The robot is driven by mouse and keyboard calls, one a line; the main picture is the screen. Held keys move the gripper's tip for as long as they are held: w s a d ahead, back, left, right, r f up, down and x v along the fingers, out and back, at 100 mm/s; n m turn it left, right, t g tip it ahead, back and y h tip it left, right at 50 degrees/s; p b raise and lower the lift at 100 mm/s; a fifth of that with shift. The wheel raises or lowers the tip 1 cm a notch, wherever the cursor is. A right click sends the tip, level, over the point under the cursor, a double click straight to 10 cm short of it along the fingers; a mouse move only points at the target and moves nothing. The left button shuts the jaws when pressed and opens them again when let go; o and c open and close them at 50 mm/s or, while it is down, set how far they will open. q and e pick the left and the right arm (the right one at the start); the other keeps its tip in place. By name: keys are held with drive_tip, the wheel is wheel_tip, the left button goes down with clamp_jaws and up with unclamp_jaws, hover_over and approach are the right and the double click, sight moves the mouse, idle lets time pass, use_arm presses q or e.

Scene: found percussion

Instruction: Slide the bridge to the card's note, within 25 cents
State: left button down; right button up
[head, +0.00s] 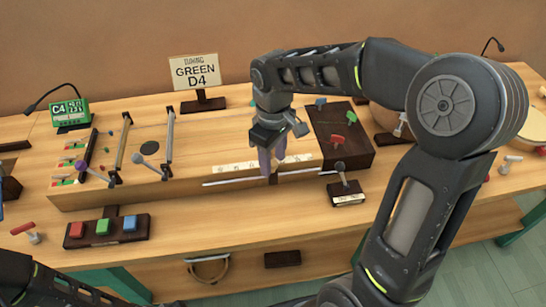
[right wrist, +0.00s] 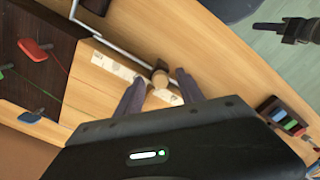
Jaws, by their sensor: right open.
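The card (head: 195,72) stands at the back and reads "GREEN D4". The tuner (head: 70,113) at the back left has a lit green screen showing "C4" and smaller figures that look like 23 cents. My right gripper (head: 268,165) points down at the front edge of the wooden sound box, by a thin pale rod (head: 230,182). In the right wrist view its open fingers (right wrist: 158,90) stand on either side of a small brown knob (right wrist: 160,78), apparently the bridge's handle; I cannot tell whether they touch it. My left gripper (right wrist: 290,30) shows partly at the wrist view's top right.
A box with red, green and blue buttons (head: 104,227) sits at the front left. A dark block with coloured pegs (head: 345,135) lies right of the gripper. A small labelled lever box (head: 346,193) stands close by at the front right. Thin posts and strings rise on the left.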

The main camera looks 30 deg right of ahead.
wheel_tip(320, 180, up, 8)
drive_tip(key=shift+f, duration=0.1)
idle(0.4)
idle(0.4)
